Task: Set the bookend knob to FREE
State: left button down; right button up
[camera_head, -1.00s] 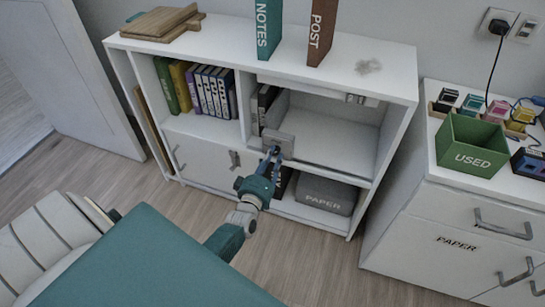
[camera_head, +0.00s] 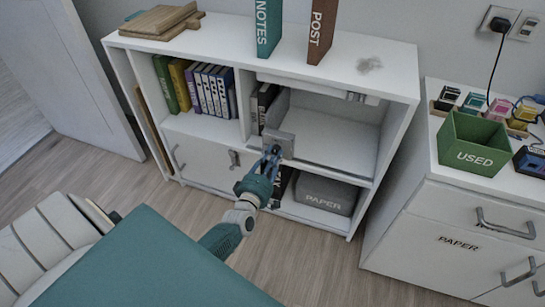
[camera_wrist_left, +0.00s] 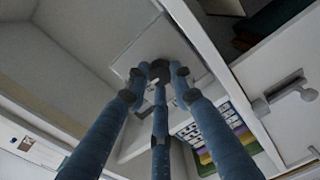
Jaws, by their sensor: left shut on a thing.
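The bookend (camera_head: 287,139) is a grey metal plate at the front of the middle shelf, beside dark upright books (camera_head: 264,101). My left gripper (camera_head: 272,153) reaches it from the front, its fingertips at the plate's face. In the left wrist view, the blue fingers of the left gripper (camera_wrist_left: 160,78) close around the small dark knob (camera_wrist_left: 160,65), with the bookend plate (camera_wrist_left: 126,66) behind it. The fingers cover most of the knob. Its setting and any FREE marking cannot be read. My right gripper is not in view.
The white shelf (camera_head: 228,45) surrounds the bookend, with a wall just left of the dark books and open room to the right. A grey PAPER box (camera_head: 326,193) sits below. A green USED bin (camera_head: 470,148) stands on the right cabinet (camera_head: 448,213).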

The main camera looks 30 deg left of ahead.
pick_arm(q)
jog(key=shift+d+f, duration=0.1)
jog(key=shift+f, duration=0.1)
jog(key=c, duration=1.5)
grip_release()
jog(key=shift+r, duration=0.1)
jog(key=v, duration=1.2)
